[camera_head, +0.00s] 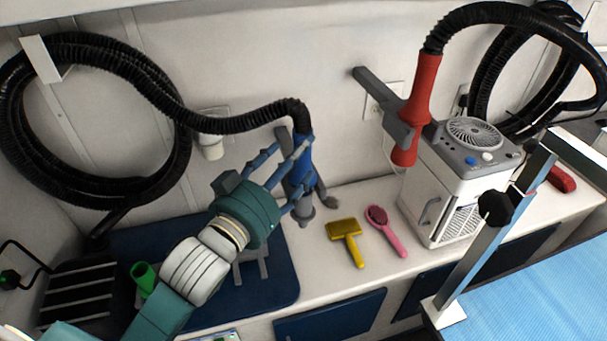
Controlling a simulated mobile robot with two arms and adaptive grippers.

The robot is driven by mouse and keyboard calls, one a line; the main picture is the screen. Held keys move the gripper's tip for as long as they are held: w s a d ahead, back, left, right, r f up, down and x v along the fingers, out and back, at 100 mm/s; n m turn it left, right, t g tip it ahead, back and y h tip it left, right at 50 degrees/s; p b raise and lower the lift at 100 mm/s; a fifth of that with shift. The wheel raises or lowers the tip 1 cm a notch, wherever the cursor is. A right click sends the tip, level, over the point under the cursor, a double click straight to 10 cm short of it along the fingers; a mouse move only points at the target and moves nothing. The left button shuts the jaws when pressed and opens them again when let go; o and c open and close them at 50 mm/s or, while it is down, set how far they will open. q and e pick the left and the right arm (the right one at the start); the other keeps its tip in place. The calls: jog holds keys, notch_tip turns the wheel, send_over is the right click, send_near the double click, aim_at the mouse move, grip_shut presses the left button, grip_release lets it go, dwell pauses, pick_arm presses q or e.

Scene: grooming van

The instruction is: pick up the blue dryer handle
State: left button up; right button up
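The blue dryer handle (302,163) hangs upright near the back wall, with a grey nozzle (303,209) at its lower end. A black ribbed hose (235,124) runs from its top to the left. A grey bracket (283,136) shows beside and behind it. My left gripper (303,168), teal with blue fingers, reaches in from the lower left. Its fingers lie around the blue handle and partly cover it. Whether they press on it cannot be told. My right gripper is not in view.
A red dryer handle (423,90) hangs in a grey holder by a white dryer unit (443,190). A yellow brush (345,240) and a pink brush (386,230) lie on the white counter. A dark blue mat (270,290) is under my arm. A metal post (485,240) stands right.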

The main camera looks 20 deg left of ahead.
pick_arm(q)
jog(key=w, duration=0.1)
jog(key=w+p, duration=0.1)
jog(key=w, duration=0.1)
jog(key=w+p, duration=0.1)
jog(key=w, duration=0.1)
jog(key=shift+w+d+f, duration=0.15)
jog(key=shift+d+f, duration=0.1)
jog(key=shift+d, duration=0.15)
jog(key=shift+w+f, duration=0.15)
jog(key=shift+w, duration=0.2)
jog(key=shift+s, duration=0.1)
jog(key=shift+c, duration=0.5)
jog(key=c, duration=1.3)
